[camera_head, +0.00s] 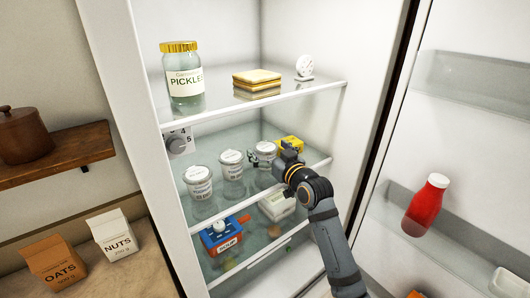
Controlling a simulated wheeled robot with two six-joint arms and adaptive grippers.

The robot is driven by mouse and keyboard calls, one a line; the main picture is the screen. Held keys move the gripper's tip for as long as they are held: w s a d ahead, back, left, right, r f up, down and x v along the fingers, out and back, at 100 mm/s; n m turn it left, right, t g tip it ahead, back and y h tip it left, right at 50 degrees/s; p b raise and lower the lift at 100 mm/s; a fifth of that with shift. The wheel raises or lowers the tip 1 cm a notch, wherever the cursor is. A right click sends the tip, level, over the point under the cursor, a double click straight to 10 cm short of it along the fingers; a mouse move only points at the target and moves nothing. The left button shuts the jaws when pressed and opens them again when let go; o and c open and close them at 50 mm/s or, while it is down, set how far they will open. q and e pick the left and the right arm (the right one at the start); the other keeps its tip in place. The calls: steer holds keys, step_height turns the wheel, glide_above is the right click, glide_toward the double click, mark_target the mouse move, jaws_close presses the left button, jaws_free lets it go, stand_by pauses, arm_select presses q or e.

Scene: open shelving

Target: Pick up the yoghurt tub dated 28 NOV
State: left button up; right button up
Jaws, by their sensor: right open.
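Three white yoghurt tubs stand in a row on the middle fridge shelf: a left tub (199,184), a middle tub (232,168) and a right tub (264,149). Their printed dates are too small to read, so I cannot tell which says 28 NOV. My right gripper (268,161) is open at the right tub, with its dark fingers close to the tub's sides. It partly hides that tub, and I cannot tell whether it touches it. My left gripper is not in view.
A yellow box (291,144) stands close behind my right gripper. The upper shelf holds a pickle jar (185,88) and a sandwich (256,84). Below are a blue carton (222,238) and a pale container (276,206). The open door at right holds a red bottle (424,206).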

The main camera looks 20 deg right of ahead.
steer(key=shift+s+d, duration=0.15)
steer(key=shift+s, duration=0.05)
steer(key=shift+c, duration=1.6)
steer(key=c, duration=1)
steer(key=shift+c, duration=0.2)
steer(key=shift+r, duration=0.15)
